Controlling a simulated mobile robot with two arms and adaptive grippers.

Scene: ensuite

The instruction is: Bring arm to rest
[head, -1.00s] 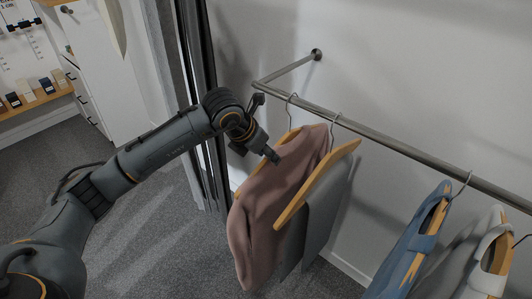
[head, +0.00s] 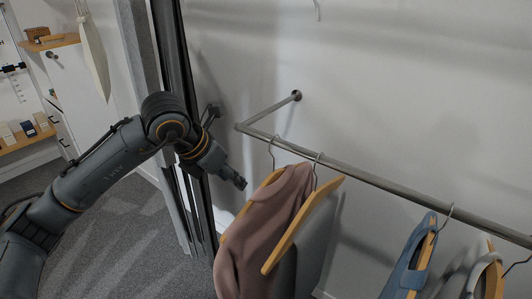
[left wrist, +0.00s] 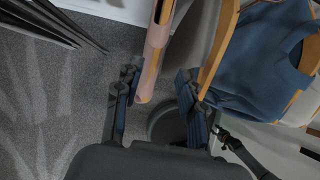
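My left arm reaches in from the left in the head view, and its gripper (head: 238,182) is just left of the pink garment (head: 262,225), with a small gap showing. In the left wrist view, the two fingers of this gripper (left wrist: 157,98) stand wide apart. The end of a wooden hanger with pink cloth (left wrist: 152,65) shows between them, and I see no grip on it. A dark arm-like shape at the lower right of that view looks like my right arm; its gripper (left wrist: 222,136) is too small to read.
A metal clothes rail (head: 370,180) runs from the wall to the right. A grey garment (head: 318,235) and a blue garment (head: 408,265) hang there. A dark vertical frame (head: 176,70) stands close behind my left arm. Open carpet (head: 120,240) lies below.

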